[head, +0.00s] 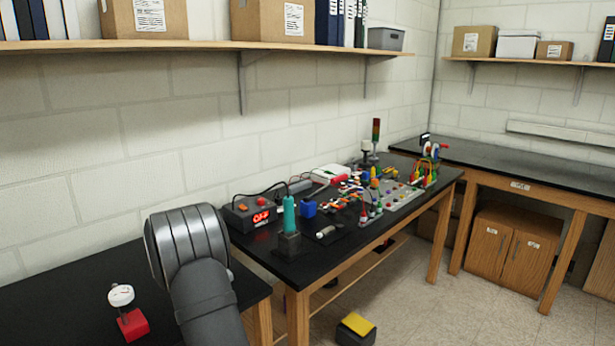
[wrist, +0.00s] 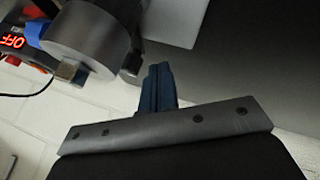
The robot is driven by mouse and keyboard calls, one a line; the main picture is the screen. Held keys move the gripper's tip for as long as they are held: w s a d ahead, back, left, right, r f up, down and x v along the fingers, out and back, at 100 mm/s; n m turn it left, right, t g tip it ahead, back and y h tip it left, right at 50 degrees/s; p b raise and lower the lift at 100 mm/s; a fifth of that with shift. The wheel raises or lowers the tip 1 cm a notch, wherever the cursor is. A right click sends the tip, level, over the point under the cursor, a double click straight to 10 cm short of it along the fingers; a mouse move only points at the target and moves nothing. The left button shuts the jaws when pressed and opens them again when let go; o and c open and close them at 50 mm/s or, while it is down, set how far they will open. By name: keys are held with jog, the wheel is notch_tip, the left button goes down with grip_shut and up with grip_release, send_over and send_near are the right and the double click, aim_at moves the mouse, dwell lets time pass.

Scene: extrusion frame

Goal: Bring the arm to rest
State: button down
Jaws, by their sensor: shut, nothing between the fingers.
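My gripper (wrist: 157,88) shows in the wrist view as two blue fingers pressed together beyond a dark metal plate. It is shut and holds nothing. In the head view only grey links of my arm show, rising in front of the left bench; the gripper is out of sight there. The wrist view is tilted and shows a black controller with a red OFF display (wrist: 12,40) and a blue block (wrist: 36,32) at its upper left. A large grey cylinder (wrist: 90,38) appears close to the fingers; I cannot tell what it belongs to.
The middle bench holds the controller (head: 250,211), a teal upright tool (head: 289,214), the blue block (head: 309,208) and a crowded panel of coloured parts (head: 400,203). A gauge on a red base (head: 133,325) stands on the left bench (head: 60,300). A shelf (head: 215,45) overhangs the wall.

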jog(key=s, duration=0.1)
jog(key=s+a+r, duration=0.1)
jog(key=shift+s, duration=0.35)
jog(key=a+v, duration=0.2)
jog(key=v, duration=0.7)
jog(key=x, duration=0.3)
jog(key=d+x, duration=0.1)
jog(key=x, duration=0.4)
jog(key=shift+w+d+f, duration=0.2)
jog(key=shift+d+f, duration=0.15)
jog(key=shift+f, duration=0.15)
jog(key=w, duration=0.1)
jog(key=w+d, duration=0.1)
jog(key=w, duration=0.1)
jog(key=w+d+f, duration=0.1)
jog(key=shift+w, duration=0.2)
jog(key=s, duration=0.1)
jog(key=s+a, duration=0.1)
jog(key=s, duration=0.2)
jog(key=shift+s+a+r, duration=0.15)
jog(key=shift+s+a, duration=0.2)
jog(key=s+r+m, duration=0.5)
jog(key=r+m, duration=0.2)
jog(key=m, duration=0.5)
jog(key=shift+s+a+m+t, duration=0.3)
jog(key=shift+s+a+t, duration=0.05)
jog(key=shift+s+t, duration=0.05)
